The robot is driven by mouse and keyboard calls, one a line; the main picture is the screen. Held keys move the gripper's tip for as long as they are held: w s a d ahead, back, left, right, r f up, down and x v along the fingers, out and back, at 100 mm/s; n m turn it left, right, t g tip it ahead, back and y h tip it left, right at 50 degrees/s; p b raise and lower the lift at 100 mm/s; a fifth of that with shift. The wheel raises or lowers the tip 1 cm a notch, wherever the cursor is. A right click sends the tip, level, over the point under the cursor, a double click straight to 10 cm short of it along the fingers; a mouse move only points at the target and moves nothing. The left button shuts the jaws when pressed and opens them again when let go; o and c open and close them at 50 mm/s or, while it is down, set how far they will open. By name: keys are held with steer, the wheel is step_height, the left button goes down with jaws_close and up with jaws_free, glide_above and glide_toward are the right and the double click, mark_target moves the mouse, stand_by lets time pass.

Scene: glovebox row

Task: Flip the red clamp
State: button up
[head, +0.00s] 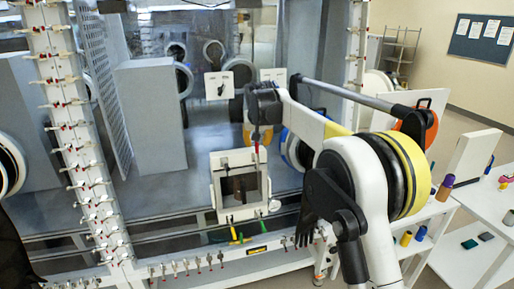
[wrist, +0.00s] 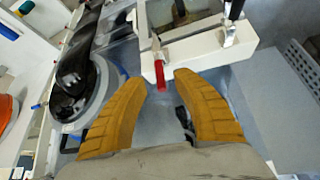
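The red clamp (wrist: 160,74) has a red handle on a metal bracket at the edge of a white box frame (wrist: 205,50). In the wrist view its handle lies between my gripper's (wrist: 160,83) two orange fingertips. The fingers are open, with a gap on both sides of the handle; I see no clear contact. In the head view the red clamp (head: 257,149) shows small and upright at the upper right of the white box (head: 216,190). My gripper (head: 256,134) is just above it, with its fingers partly hidden.
A black-handled clamp (wrist: 236,11) is on the same frame. A large round glove port (wrist: 105,95) with a black glove is close at left. A perforated panel (wrist: 303,70) stands at right.

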steer(key=v, duration=0.7)
steer(key=shift+r, duration=0.25)
steer(key=shift+s, duration=0.1)
steer(key=s+d+f+b, duration=0.4)
steer(key=s+d+b, duration=0.15)
steer(key=s, duration=0.65)
steer(key=s+d+f+b, duration=0.4)
steer(key=s+d+b, duration=0.15)
steer(key=s, duration=0.55)
steer(key=s+d+f+b, duration=0.3)
steer(key=s+f, duration=0.7)
steer(key=s, duration=0.1)
steer(key=s+d+f+b, duration=0.2)
steer(key=s+f+b, duration=0.2)
steer(key=s+f, duration=0.6)
steer(key=shift+s+d+f+m+t, duration=0.35)
steer(key=shift+s+d+m+t, duration=0.05)
